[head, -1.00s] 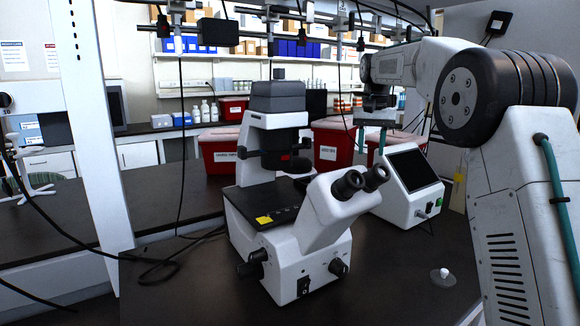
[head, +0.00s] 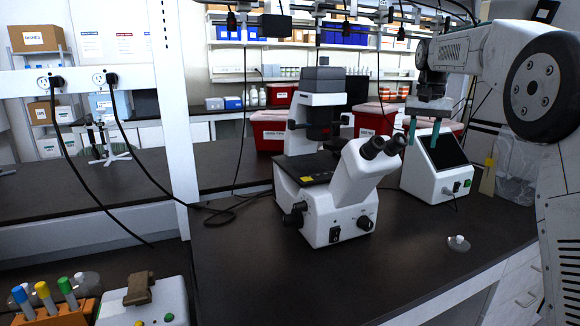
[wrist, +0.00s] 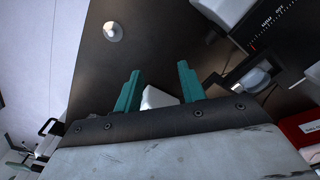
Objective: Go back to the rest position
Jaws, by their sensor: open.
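My gripper (head: 426,130) is at the upper right of the head view, with its teal fingers pointing down in front of the screen device. In the wrist view my gripper (wrist: 157,88) shows its two teal fingers spread apart with nothing held between them. A white object partly shows behind the gap between them; I cannot tell what it is. My arm comes in from the right side of the head view, bent over the bench.
A white microscope (head: 340,195) stands mid-bench, left of a white device with a dark screen (head: 436,168). Red bins (head: 270,130) stand behind. A tube rack (head: 56,312) is at the lower left. The front bench middle is clear.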

